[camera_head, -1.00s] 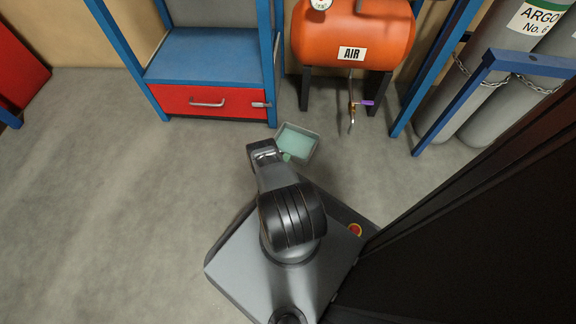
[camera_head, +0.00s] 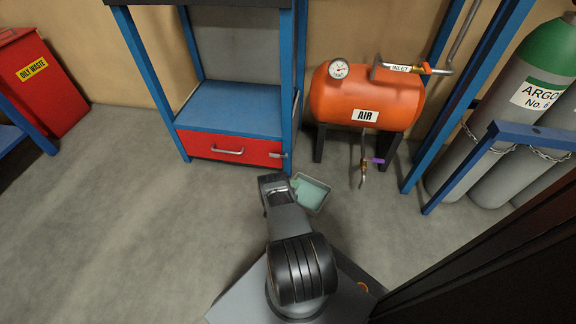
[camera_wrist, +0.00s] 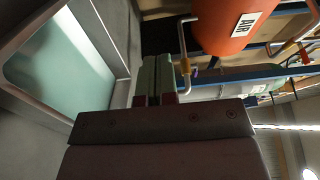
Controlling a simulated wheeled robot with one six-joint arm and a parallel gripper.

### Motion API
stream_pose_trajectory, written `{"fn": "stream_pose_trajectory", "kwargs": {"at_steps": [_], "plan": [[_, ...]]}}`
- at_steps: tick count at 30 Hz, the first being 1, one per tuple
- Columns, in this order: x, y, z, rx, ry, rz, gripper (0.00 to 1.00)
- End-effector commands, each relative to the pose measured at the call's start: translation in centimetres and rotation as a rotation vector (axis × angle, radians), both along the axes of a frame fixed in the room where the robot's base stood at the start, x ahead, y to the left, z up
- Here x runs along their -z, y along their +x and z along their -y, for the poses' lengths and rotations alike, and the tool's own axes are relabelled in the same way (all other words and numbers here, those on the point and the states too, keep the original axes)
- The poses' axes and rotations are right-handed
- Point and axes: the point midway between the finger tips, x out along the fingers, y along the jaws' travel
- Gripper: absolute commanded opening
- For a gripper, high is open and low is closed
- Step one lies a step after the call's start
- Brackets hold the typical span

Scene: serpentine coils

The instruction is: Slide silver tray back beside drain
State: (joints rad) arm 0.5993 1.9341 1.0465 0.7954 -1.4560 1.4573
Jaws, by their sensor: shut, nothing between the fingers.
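The silver tray (camera_head: 321,205) lies on the floor right of the red drawer's corner, below and left of the drain valve (camera_head: 364,168) under the orange air tank. It holds a pale green surface, perhaps liquid. In the wrist view the tray's wall (camera_wrist: 104,40) fills the upper left. My gripper (camera_wrist: 157,62) is shut and empty, just beyond the outer side of that wall. I cannot tell whether it touches the tray. In the head view my arm's end is beside the tray's left side, and the fingertips are hard to make out.
The orange air tank (camera_head: 366,98) stands on dark legs behind the tray. A blue-framed cabinet with a red drawer (camera_head: 230,148) is at the left. Gas cylinders (camera_head: 480,140) behind a blue rail are at the right. The floor (camera_head: 120,210) at the left is clear.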

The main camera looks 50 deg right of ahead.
Motion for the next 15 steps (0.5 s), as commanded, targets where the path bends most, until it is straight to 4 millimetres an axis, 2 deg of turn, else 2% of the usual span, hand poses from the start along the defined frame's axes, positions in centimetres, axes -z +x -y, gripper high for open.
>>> {"fn": "stream_pose_trajectory", "kwargs": {"at_steps": [3, 9, 15], "plan": [[0.4, 2.7, 1.8, 0.0, -0.002, 0.004, 0.0], [0.7, 6.6, 4.5, 0.0, -0.001, 0.004, 0.0], [0.4, 9.2, 6.2, 0.0, -0.001, 0.001, 0.0]]}}
